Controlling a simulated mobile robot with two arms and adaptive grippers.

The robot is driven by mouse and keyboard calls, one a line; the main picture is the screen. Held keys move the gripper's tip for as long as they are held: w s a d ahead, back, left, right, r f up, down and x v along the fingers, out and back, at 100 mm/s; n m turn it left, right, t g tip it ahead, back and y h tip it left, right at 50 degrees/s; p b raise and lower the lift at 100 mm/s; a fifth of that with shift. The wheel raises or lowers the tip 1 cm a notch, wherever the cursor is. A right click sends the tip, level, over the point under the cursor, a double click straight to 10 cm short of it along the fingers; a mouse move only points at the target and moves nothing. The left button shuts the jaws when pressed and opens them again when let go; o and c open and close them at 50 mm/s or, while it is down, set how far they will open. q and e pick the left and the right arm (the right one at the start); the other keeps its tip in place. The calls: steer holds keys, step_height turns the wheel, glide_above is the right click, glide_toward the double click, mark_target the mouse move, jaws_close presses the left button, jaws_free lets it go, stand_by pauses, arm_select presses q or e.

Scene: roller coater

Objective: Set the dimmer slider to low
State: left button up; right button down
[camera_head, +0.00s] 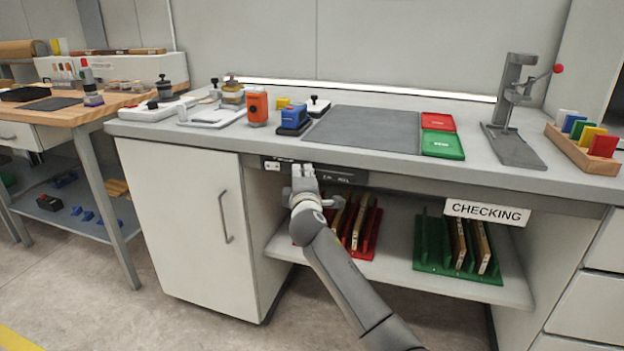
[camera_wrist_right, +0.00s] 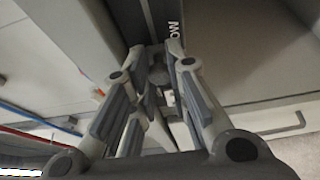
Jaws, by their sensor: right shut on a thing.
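The dimmer is a dark strip (camera_head: 342,175) with small pale lettering, mounted under the front edge of the grey bench. My right gripper (camera_head: 303,172) is at the strip, left of its middle, and covers part of it. In the right wrist view the dark strip (camera_wrist_right: 146,22) runs up from between the fingers, with partly cut-off white letters beside it. The right gripper (camera_wrist_right: 164,56) is shut on a small grey piece, the slider knob (camera_wrist_right: 158,76), mostly hidden by the fingers. My left gripper is not in view.
A white cabinet door with a handle (camera_head: 224,216) is left of my right arm. Below the bench, a shelf (camera_head: 397,272) holds a red rack (camera_head: 372,238) and a green rack (camera_head: 432,252). A CHECKING sign (camera_head: 487,212) hangs at right. The floor in front is clear.

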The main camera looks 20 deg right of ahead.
steer(key=shift+a, duration=0.25)
steer(key=c, duration=1.7)
jaws_free()
steer(key=shift+o, duration=0.4)
steer(key=shift+w+a, duration=0.1)
steer(key=shift+a, duration=0.05)
steer(key=v, duration=1.2)
